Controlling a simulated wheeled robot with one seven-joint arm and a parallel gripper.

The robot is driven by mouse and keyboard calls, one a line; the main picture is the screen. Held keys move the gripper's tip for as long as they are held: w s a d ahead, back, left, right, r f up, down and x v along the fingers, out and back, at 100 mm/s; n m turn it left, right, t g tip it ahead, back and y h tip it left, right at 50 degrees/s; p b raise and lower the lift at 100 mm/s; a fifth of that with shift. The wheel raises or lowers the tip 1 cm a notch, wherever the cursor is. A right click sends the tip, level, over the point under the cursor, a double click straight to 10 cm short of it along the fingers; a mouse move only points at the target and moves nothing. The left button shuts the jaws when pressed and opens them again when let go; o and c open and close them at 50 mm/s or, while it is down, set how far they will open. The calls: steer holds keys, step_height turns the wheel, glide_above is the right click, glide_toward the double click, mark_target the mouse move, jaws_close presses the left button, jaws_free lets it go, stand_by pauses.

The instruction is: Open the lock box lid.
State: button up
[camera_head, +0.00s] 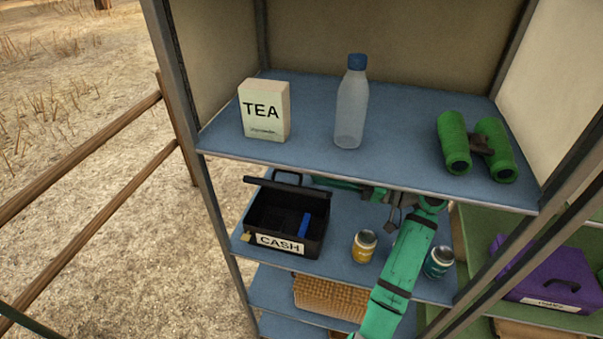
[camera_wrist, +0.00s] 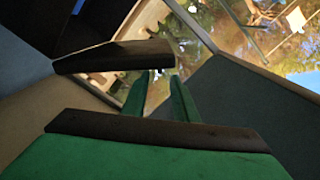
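The black lock box (camera_head: 292,253), labelled CASH, stands on the middle blue shelf at the left in the head view. Its lid (camera_head: 286,187) is raised and seen nearly edge-on at the back, with the handle above it. The inside is exposed, with a blue item (camera_head: 304,225) in it. My green arm reaches in from the right and bends left behind the box. My gripper (camera_wrist: 162,74) shows in the wrist view with a gap between its fingers and nothing visible in it. In the head view its fingertips are hidden near the lid; contact cannot be told.
A yellow-labelled jar (camera_head: 363,246) and a teal jar (camera_head: 439,262) stand either side of my arm. The upper shelf (camera_head: 310,160) above it carries a tea box (camera_head: 265,110), a bottle (camera_head: 351,105) and green binoculars (camera_head: 477,147). A wicker basket (camera_head: 325,298) is below.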

mark_target(297, 174)
steer(key=x, duration=0.7)
steer(key=shift+a, duration=0.1)
jaws_close()
